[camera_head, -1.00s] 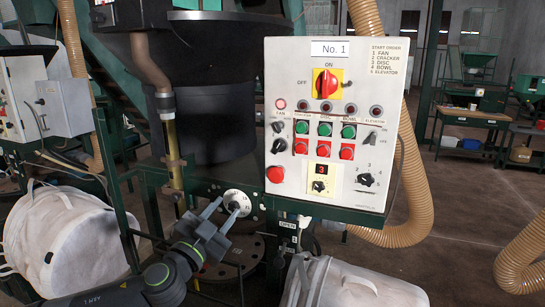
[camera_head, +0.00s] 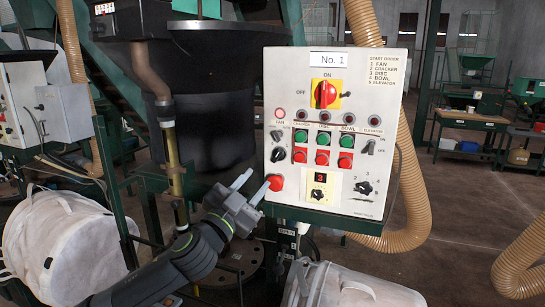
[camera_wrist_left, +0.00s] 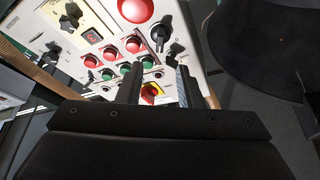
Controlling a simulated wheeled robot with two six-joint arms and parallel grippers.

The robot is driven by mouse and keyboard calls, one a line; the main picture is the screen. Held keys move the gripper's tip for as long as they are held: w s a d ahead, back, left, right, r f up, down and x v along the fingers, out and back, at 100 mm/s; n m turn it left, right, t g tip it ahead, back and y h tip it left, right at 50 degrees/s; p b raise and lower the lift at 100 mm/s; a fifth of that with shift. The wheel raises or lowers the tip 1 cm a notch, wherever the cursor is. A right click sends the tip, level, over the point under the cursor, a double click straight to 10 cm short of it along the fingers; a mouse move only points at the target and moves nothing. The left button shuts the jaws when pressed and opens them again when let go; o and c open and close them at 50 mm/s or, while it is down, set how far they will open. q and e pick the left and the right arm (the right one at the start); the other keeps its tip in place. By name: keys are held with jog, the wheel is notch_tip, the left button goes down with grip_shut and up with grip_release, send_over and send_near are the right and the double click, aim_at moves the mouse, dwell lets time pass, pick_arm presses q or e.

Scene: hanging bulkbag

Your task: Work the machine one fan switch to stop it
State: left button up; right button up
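The control panel marked No. 1 (camera_head: 384,88) faces me. Its FAN lamp (camera_head: 280,114) looks paler and brighter than the other lamps. Below it are an upper black knob (camera_head: 277,136) and a lower black knob (camera_head: 278,155); I cannot tell which is the fan switch. A red mushroom button (camera_head: 275,182) sits under them. My left gripper (camera_head: 250,186) is open and empty, at the panel's lower left, close to that button. In the left wrist view, the lower knob (camera_wrist_left: 161,28) shows ahead, beyond the gap between the fingers (camera_wrist_left: 160,78). My right gripper is out of view.
The red main switch (camera_head: 326,94) is on a yellow plate. Green and red push buttons (camera_head: 323,148) fill the panel's middle. A dark drum (camera_head: 215,110) stands left behind the panel. A white bag (camera_head: 65,240) is at left, another (camera_head: 350,285) below.

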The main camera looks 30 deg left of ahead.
aim_at(276, 157)
pick_arm(q)
jog(key=p+x, duration=0.3)
jog(key=x, duration=0.4)
jog(key=shift+w+r, duration=0.3)
jog(key=shift+w, duration=0.55)
grip_shut()
